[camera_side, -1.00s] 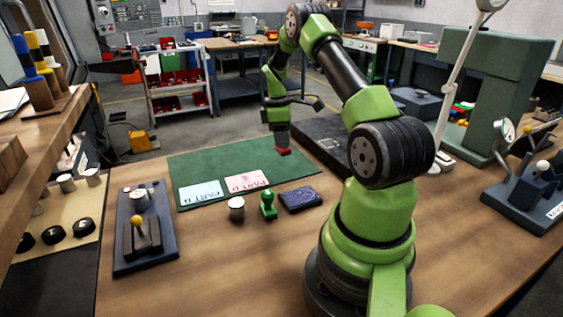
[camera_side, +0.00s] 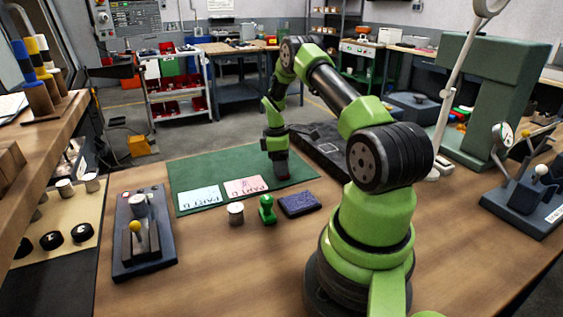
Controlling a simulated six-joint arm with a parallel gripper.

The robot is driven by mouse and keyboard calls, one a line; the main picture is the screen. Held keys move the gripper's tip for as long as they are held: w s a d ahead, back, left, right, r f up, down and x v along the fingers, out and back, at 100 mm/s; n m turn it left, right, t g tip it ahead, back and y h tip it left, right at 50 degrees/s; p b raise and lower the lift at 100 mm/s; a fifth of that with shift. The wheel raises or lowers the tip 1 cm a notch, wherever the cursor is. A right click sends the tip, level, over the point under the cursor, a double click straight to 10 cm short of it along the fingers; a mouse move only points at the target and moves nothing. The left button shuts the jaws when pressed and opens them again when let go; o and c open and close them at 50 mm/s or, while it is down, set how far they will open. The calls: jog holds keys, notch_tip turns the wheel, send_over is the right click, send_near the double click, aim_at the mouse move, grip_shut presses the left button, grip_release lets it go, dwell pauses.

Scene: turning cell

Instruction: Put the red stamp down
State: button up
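The red stamp (camera_side: 282,178) shows as a small dark-red piece directly under my gripper (camera_side: 279,168), which points down over the right part of the green mat (camera_side: 214,165). The fingers hide most of the stamp. It has moved together with the gripper, so the gripper appears shut on it. The stamp's base is at or just above the mat; I cannot tell whether it touches. A pale blue card (camera_side: 200,198) and a pink card (camera_side: 245,187) lie on the mat to the left of the gripper.
In front of the mat stand a metal cylinder (camera_side: 236,213), a green stamp (camera_side: 267,209) and a dark blue pad (camera_side: 300,204). A fixture with a yellow knob (camera_side: 144,232) is at left. A dark plate (camera_side: 318,140) lies behind right. The wooden table is clear at front centre.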

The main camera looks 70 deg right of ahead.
notch_tip(320, 180, up, 12)
jog(key=w, duration=0.1)
jog(key=w+a+r+m+t, duration=0.2)
jog(key=w+a+r+t, duration=0.1)
jog(key=a+r, duration=1)
jog(key=s+a+r+m+t, duration=0.1)
jog(key=s+a+r+t, duration=0.1)
jog(key=a, duration=0.4)
jog(key=s+a+r+m+t, duration=0.1)
jog(key=s+a+r+m, duration=0.1)
jog(key=a, duration=0.4)
jog(key=s+a+m+t+y, duration=0.2)
jog(key=s+a, duration=0.6)
jog(key=s, duration=0.1)
jog(key=shift+s+a+f+t, duration=0.15)
jog(key=shift+s+a+t, duration=0.05)
jog(key=shift+s+t, duration=0.1)
